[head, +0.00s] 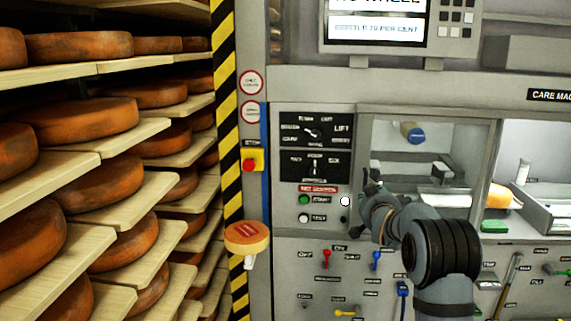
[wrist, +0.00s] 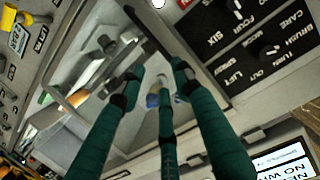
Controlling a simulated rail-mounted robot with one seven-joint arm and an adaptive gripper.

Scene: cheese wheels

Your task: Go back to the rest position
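My gripper (head: 372,182) is in front of the machine's control panel (head: 316,150), near the left edge of the machine's window opening. In the wrist view, the three green fingers of my gripper (wrist: 157,80) are spread apart with nothing between them. Their tips point toward the machine's opening (wrist: 100,75), with the black knob panel (wrist: 245,40) to the right. In the head view my arm hides part of the machine front below the window. I cannot tell the exact gap between the fingertips and the panel.
Shelves with several orange-brown cheese wheels (head: 80,47) fill the left. A yellow-black striped post (head: 226,120) and a red emergency button (head: 249,165) stand between shelves and machine. A small round orange piece (head: 246,236) juts out below. Coloured levers (head: 376,258) line the lower front.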

